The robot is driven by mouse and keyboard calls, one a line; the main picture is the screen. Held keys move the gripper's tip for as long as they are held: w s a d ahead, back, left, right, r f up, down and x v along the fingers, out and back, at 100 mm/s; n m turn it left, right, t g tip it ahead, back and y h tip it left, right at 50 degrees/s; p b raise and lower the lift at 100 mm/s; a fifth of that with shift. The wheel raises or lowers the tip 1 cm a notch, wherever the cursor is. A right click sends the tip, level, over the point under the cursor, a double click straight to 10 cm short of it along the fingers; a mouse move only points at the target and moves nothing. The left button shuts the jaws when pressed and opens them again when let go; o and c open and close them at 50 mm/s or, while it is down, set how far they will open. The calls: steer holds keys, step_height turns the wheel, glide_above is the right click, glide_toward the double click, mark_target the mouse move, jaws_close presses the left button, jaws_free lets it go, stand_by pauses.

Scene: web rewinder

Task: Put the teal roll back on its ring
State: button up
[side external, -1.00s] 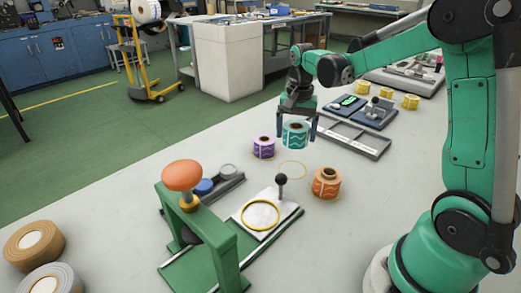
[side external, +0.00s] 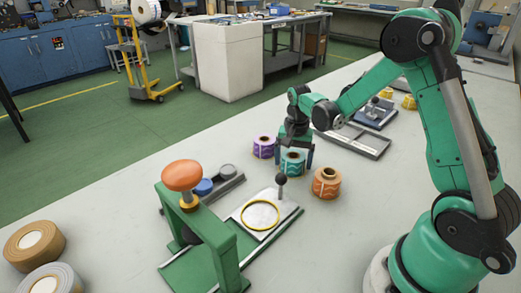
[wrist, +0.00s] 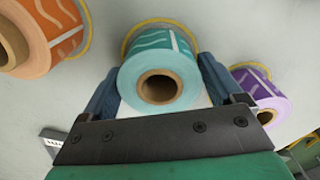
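The teal roll (side external: 292,164) is upright between the two fingers of my gripper (side external: 294,157), just left of the orange roll in the side view. In the wrist view the teal roll (wrist: 160,80) has a finger against each side, so my gripper (wrist: 160,85) looks shut on it. Its yellow ring (wrist: 128,42) shows as an arc behind the roll's far edge in the wrist view; the roll covers the rest. I cannot tell whether the roll's bottom touches the table.
The orange roll (side external: 326,183) and the purple roll (side external: 263,147) stand close on either side. In front are a black-knobbed plate with a yellow ring (side external: 261,215) and a green frame with an orange knob (side external: 182,175). A grey tray (side external: 365,145) lies behind.

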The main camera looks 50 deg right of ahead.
steer(key=shift+o, duration=0.5)
step_height(320, 180, up, 12)
steer(key=s+a+r+n+t, duration=0.1)
steer(key=s+a+n+t, duration=0.6)
steer(key=a+n, duration=0.5)
steer(key=shift+s+a, duration=0.2)
steer(key=shift+a, duration=0.15)
stand_by(0.7)
